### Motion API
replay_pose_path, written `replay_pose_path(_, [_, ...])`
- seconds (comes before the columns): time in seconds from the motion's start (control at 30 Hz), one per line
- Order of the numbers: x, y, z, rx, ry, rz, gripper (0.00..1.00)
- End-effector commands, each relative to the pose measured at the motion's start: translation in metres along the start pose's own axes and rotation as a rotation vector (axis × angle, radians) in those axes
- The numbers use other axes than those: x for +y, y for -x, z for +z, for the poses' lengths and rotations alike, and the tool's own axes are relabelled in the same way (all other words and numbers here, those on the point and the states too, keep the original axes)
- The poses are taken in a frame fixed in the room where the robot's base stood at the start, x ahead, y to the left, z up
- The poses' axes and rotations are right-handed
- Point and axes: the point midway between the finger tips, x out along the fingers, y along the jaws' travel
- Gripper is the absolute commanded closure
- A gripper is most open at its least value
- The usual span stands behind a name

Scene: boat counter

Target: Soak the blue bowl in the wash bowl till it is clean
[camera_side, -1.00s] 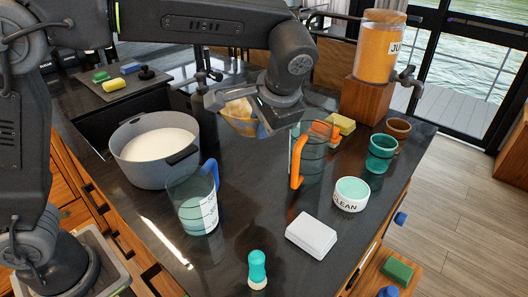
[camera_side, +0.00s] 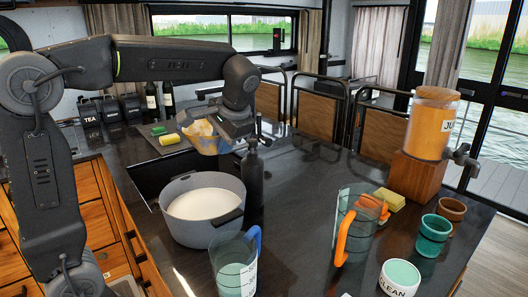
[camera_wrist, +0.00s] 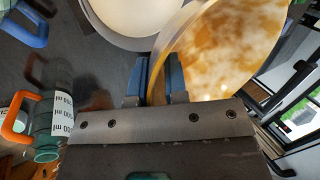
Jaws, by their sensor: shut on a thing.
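My gripper (camera_side: 234,128) is shut on the rim of the blue bowl (camera_side: 203,138), held in the air beyond the wash bowl in the side view. The blue bowl is tilted and looks blotched yellow-brown and white; its inside fills the upper right of the wrist view (camera_wrist: 235,45). In that view my gripper's blue fingers (camera_wrist: 157,72) pinch its wall. The wash bowl (camera_side: 179,228) is a large grey bowl with whitish liquid, standing on the dark counter. It also shows at the top of the wrist view (camera_wrist: 130,14). The blue bowl is out of the liquid.
A dark bottle-like thing (camera_side: 252,178) stands close beside the wash bowl. A blue-handled jug (camera_side: 234,270) and an orange-handled jug (camera_side: 357,228) stand nearer. A CLEAN pot (camera_side: 399,279), teal cup (camera_side: 433,236) and juice dispenser (camera_side: 433,125) are to the right.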

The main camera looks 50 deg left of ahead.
Motion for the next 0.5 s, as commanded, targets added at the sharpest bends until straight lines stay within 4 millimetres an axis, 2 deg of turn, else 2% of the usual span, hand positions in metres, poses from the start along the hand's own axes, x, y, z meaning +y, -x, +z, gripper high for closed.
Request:
replay_pose_path(0.03, [-0.012,-0.005,0.007,-0.011,0.027,0.0,1.0])
replay_pose_path(0.1, [-0.024,-0.012,0.014,-0.025,0.053,0.0,1.0])
replay_pose_path(0.23, [-0.041,-0.023,0.027,-0.043,0.094,-0.001,1.0])
replay_pose_path(0.3, [-0.031,-0.035,0.025,-0.045,0.082,0.0,1.0])
replay_pose_path(0.5, [-0.019,-0.06,0.025,-0.043,0.082,0.0,1.0])
